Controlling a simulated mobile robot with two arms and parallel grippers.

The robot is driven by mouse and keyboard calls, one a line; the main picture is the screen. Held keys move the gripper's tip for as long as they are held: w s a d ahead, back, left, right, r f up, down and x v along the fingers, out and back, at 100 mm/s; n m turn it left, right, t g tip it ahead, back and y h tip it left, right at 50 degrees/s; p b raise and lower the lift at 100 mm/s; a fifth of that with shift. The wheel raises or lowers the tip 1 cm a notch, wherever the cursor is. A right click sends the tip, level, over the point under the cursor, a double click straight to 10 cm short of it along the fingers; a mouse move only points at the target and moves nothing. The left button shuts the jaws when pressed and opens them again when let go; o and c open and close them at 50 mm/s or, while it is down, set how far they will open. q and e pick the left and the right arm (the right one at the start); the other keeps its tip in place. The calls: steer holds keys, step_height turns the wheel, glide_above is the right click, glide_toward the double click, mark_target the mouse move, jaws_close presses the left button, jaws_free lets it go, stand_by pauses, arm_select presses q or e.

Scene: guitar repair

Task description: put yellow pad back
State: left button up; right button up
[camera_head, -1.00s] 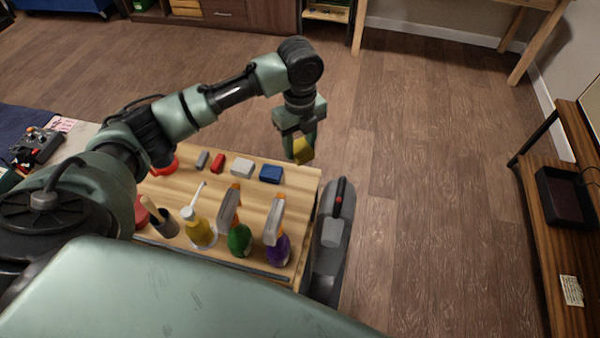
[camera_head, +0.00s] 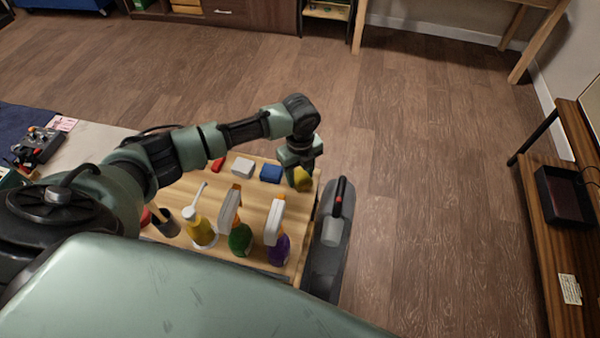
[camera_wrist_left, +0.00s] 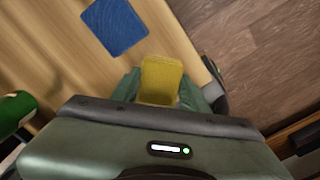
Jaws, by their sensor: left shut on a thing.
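The yellow pad (camera_head: 302,179) is held between the fingers of my left gripper (camera_head: 299,166). It is over the far right corner of the wooden table top (camera_head: 262,205), to the right of a blue pad (camera_head: 271,173). In the left wrist view the yellow pad (camera_wrist_left: 161,80) sits between the green fingers (camera_wrist_left: 160,92), and the blue pad (camera_wrist_left: 114,26) lies flat on the wood beyond it. I cannot tell whether the yellow pad touches the wood. My right gripper is not in view.
A white pad (camera_head: 243,167) and a red pad (camera_head: 217,164) lie left of the blue pad. Nearer stand a yellow bottle (camera_head: 203,232), a green spray bottle (camera_head: 240,238) and a purple one (camera_head: 277,247). A grey tool (camera_head: 333,225) is by the right edge.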

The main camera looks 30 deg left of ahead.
mark_target(300, 176)
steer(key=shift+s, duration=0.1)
arm_select(q)
steer(key=shift+f, duration=0.15)
steer(key=o, duration=1.3)
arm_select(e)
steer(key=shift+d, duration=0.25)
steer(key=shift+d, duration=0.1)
arm_select(q)
step_height(300, 176, up, 12)
steer(key=shift+r+b, duration=0.2)
steer(key=shift+b, duration=0.2)
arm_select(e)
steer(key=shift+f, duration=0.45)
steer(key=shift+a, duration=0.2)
